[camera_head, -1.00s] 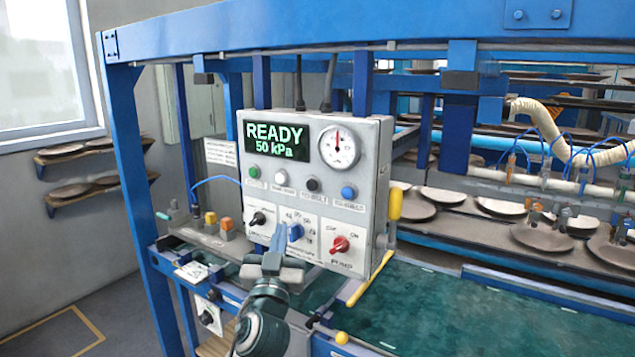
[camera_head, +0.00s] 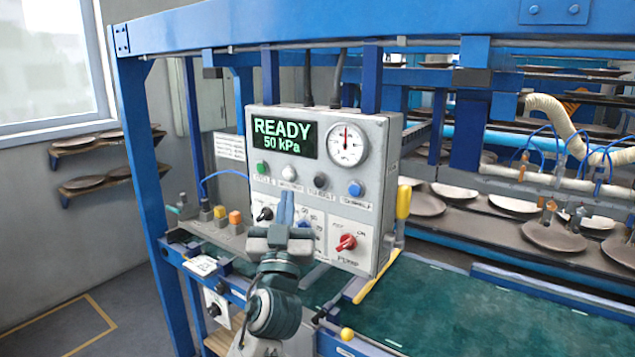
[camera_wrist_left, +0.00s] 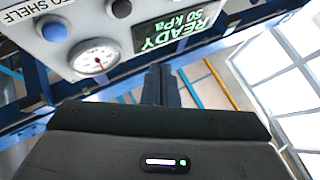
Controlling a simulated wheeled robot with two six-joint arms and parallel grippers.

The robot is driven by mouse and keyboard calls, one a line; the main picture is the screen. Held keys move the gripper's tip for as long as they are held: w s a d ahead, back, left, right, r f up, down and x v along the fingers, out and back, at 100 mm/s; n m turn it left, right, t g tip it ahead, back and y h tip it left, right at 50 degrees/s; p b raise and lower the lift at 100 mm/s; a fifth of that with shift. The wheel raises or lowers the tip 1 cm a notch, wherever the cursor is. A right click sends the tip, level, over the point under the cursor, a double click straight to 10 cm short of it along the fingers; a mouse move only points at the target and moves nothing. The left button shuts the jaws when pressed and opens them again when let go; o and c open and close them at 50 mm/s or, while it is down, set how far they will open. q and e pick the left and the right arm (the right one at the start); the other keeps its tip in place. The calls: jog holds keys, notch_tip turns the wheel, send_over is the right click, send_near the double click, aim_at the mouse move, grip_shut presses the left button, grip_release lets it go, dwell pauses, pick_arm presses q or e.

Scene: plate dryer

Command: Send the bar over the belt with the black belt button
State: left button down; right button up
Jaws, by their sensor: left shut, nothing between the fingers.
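The control box (camera_head: 385,160) stands in the middle of the head view, its green display reading READY 50 kPa. Below the display is a row of buttons: green, white, the black belt button (camera_head: 320,173) and blue. The black button also shows at the top edge of the wrist view (camera_wrist_left: 121,8). My left gripper (camera_head: 286,207) is shut and empty. Its fingertips are below the button row, in front of the lower panel; contact is unclear. The pale bar with blue hoses (camera_head: 558,186) is at the right, over the plates. My right gripper is out of view.
A blue selector, partly behind my gripper, and a red knob (camera_head: 346,242) are on the lower panel. A yellow handle (camera_head: 403,202) stands at the box's right side. The green belt surface (camera_head: 450,305) lies at the lower right. Blue frame posts surround the box.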

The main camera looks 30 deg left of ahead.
aim_at(320, 182)
pick_arm(q)
jog(key=w, duration=0.4)
jog(key=w+b, duration=0.1)
jog(key=w, duration=0.1)
jog(key=shift+w+d, duration=0.3)
dwell(0.9)
dwell(1.0)
jog(key=shift+w+b, duration=0.4)
